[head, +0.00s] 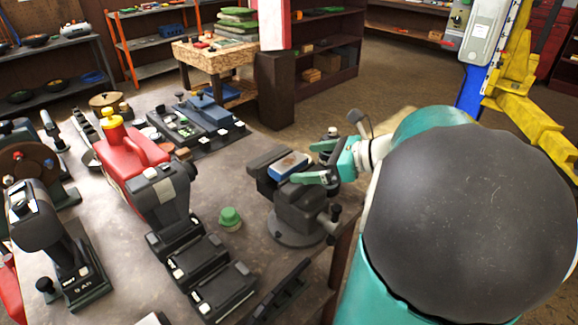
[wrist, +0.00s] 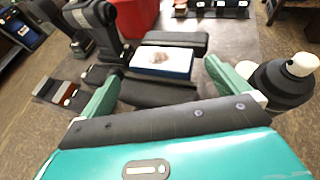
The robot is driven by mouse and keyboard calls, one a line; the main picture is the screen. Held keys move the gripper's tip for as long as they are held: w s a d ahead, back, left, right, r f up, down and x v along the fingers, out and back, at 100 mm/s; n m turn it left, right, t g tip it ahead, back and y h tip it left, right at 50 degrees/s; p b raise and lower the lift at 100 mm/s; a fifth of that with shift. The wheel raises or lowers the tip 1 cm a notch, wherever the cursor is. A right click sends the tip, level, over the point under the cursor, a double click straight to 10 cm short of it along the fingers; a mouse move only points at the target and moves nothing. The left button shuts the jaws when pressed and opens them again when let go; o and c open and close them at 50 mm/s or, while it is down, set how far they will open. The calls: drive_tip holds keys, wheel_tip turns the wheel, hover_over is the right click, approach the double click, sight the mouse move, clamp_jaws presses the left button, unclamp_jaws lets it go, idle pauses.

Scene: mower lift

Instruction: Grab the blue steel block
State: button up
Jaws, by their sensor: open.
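The blue steel block (head: 291,166) has blue sides and a pale top with a rusty brown patch. It sits between the dark jaws of a bench vise (head: 298,208) near the right edge of the workbench. My gripper (head: 317,163) is open at the block's right end, its teal fingers spread apart. In the wrist view the block (wrist: 162,63) lies ahead, between the lines of the open fingertips (wrist: 164,74). The fingers do not appear to be closed on the block. Whether they touch it or the vise, I cannot tell.
A green knob-like piece (head: 230,218) stands left of the vise on the workbench (head: 205,205). A red can with a yellow cap (head: 125,145) and several dark machines crowd the left. A black cylinder with a white cap (wrist: 285,82) stands close by the right finger.

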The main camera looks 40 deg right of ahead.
sight(292, 162)
drive_tip(key=x, duration=0.4)
drive_tip(key=shift+w+a, duration=0.1)
drive_tip(key=shift+w, duration=0.2)
drive_tip(key=c, duration=1)
drive_tip(key=shift+o, duration=0.2)
drive_tip(key=shift+r, duration=0.1)
